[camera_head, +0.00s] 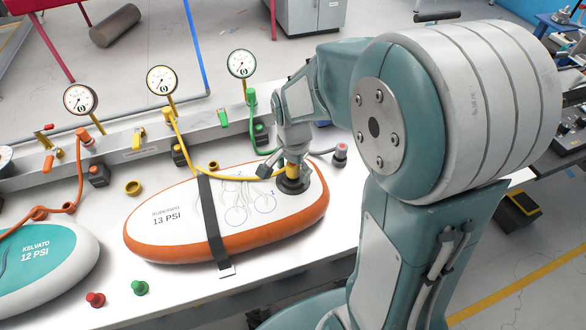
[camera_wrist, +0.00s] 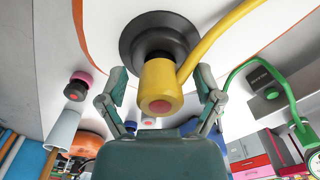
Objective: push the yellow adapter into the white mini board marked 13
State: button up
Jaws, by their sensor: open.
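The white mini board (camera_head: 290,215) marked 13 PSI lies on the white table with an orange side wall and a black strap across it. The yellow adapter (camera_head: 292,170) is upright at the black round valve (camera_head: 291,186) near the board's right end. In the wrist view the adapter (camera_wrist: 160,85) meets the middle of the black valve (camera_wrist: 135,40); how deep it sits I cannot tell. My gripper (camera_wrist: 162,88) is open, one finger on each side of the adapter with gaps showing. In the head view my gripper (camera_head: 287,170) is over the valve and partly hides the adapter.
A yellow hose (camera_head: 215,167) runs from the adapter towards the gauge rail (camera_head: 130,140). A teal board (camera_head: 50,265) marked 12 PSI lies at left. Red (camera_head: 95,299) and green (camera_head: 139,287) caps stand at the front. A green hose (camera_wrist: 232,80) is right of my gripper.

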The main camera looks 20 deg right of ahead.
jog(key=shift+r, duration=0.1)
notch_tip(320, 180, up, 12)
jog(key=shift+f, duration=0.1)
dwell(0.4)
dwell(0.4)
jog(key=s+r+n+t, duration=0.3)
jog(key=s+n+t, duration=0.2)
jog(key=s+n, duration=0.5)
jog(key=s, duration=0.4)
jog(key=shift+r+n+t, duration=0.3)
jog(key=shift+r+n, duration=0.05)
jog(key=shift+n, duration=0.05)
